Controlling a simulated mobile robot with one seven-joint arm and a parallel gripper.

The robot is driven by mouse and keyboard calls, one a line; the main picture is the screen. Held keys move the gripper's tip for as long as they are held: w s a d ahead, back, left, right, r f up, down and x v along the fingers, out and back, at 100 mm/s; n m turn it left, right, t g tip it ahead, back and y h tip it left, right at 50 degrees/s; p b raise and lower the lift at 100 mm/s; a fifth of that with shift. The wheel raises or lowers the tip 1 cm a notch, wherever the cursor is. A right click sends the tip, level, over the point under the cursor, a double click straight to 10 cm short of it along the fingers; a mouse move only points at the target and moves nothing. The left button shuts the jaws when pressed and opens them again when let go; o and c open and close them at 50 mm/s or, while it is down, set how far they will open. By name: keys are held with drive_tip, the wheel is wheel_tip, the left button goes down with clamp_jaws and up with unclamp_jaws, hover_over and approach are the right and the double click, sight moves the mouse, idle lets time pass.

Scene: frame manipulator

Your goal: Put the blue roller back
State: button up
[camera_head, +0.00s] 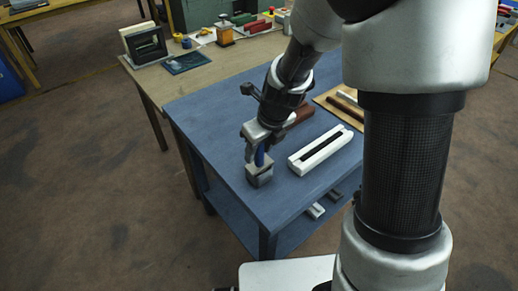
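My gripper (259,147) points down over the near left part of the blue table (225,115). A narrow upright blue piece (260,157), probably the blue roller, shows between and just below the fingers. Its lower end meets a small grey block (260,175) near the table's left edge; I cannot tell whether it stands in the block or only in front of it. The fingers hide most of the blue piece. I cannot tell whether they press on it.
A white slotted holder (320,150) lies right of the gripper. Behind are a reddish-brown piece (301,114) and a wooden tray (342,105) with dark bars. A wooden table (190,87) with a dark frame (148,46) adjoins behind. The blue table's left part is clear.

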drive_tip(key=shift+r, duration=0.15)
drive_tip(key=s+d+r+n+p, duration=0.1)
drive_tip(key=s+d+r+n, duration=0.1)
drive_tip(key=s+r+n, duration=0.3)
drive_tip(key=s+d+r+n+t+p, duration=0.1)
drive_tip(key=r+n, duration=0.2)
drive_tip(key=r, duration=0.5)
drive_tip(key=s+d+r+n+p, duration=0.1)
drive_tip(key=s+d+r+n, duration=0.1)
drive_tip(key=s+r+n, duration=0.3)
drive_tip(key=s+d+r+n+t+h, duration=0.1)
drive_tip(key=s+n, duration=0.3)
drive_tip(key=n, duration=0.4)
drive_tip(key=s+d+r+n+h, duration=0.1)
drive_tip(key=s+d+r+n, duration=0.2)
drive_tip(key=n, duration=0.5)
drive_tip(key=shift+s+d+r+t, duration=0.15)
drive_tip(key=shift+s+r+t, duration=0.3)
drive_tip(key=shift+r, duration=0.35)
wheel_tip(320, 180, up, 3)
drive_tip(key=p, duration=0.3)
